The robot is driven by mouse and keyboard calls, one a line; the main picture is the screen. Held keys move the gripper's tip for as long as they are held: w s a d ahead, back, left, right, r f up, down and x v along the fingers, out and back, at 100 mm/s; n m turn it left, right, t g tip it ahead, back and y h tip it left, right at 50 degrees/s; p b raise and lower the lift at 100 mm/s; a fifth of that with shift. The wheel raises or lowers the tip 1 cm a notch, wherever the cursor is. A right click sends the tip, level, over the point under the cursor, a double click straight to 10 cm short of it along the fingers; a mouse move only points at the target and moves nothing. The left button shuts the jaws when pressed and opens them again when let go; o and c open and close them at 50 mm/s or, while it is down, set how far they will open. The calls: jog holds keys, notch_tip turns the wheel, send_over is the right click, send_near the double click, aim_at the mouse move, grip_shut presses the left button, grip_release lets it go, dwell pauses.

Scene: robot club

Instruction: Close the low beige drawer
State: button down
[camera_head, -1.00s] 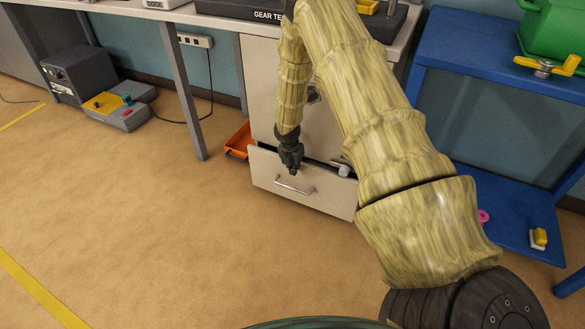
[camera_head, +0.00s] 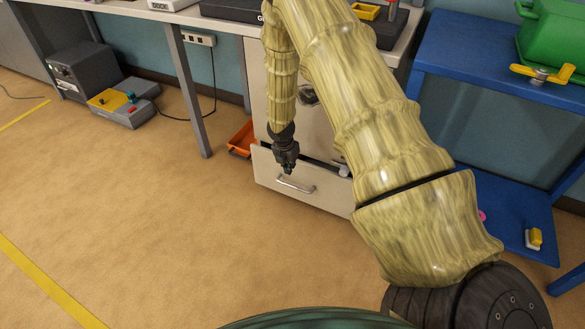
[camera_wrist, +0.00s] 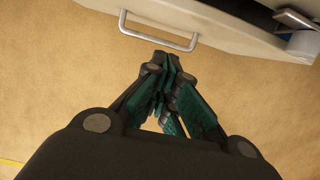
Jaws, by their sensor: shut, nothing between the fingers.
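The low beige drawer (camera_head: 318,192) is at the bottom of the beige cabinet under the bench and stands partly open, with a dark gap above its front. Its silver bar handle (camera_head: 296,187) also shows in the wrist view (camera_wrist: 160,36) near the top. My gripper (camera_head: 288,171) is shut and empty, pointing down just in front of the drawer front, close to the handle. In the wrist view the closed fingertips (camera_wrist: 165,62) lie just below the handle; I cannot tell whether they touch the drawer. My arm hides part of the cabinet.
An orange bin (camera_head: 242,139) sits on the floor left of the drawer. A grey table leg (camera_head: 188,90) stands further left. A blue shelf unit (camera_head: 470,70) is on the right. Open tan floor lies in front of the drawer.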

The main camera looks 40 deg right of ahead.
jog(key=p+v, duration=0.1)
jog(key=v, duration=0.2)
jog(key=shift+a+r, duration=0.1)
jog(key=shift+r, duration=0.25)
jog(key=c, duration=2.1)
grip_release()
jog(key=shift+r, duration=0.2)
jog(key=o, duration=0.3)
jog(key=shift+a, duration=0.15)
jog(key=o, duration=0.3)
jog(key=a+f+m+b, duration=0.1)
jog(key=a+f+m, duration=0.1)
jog(key=w+a+f+m+t+y+b, duration=0.1)
jog(key=a+f+m, duration=0.1)
jog(key=shift+w, duration=0.2)
jog(key=w+a+f+m+t+y+b, duration=0.1)
jog(key=w+a+f+m+t+b, duration=0.15)
jog(key=a+f+m, duration=0.35)
jog(key=n+t+h+b, duration=0.2)
jog(key=n+h+b, duration=1.1)
jog(key=n, duration=1.5)
send_near(299, 189)
jog(key=shift+b+x, duration=2.25)
jog(key=shift+x, duration=3.1)
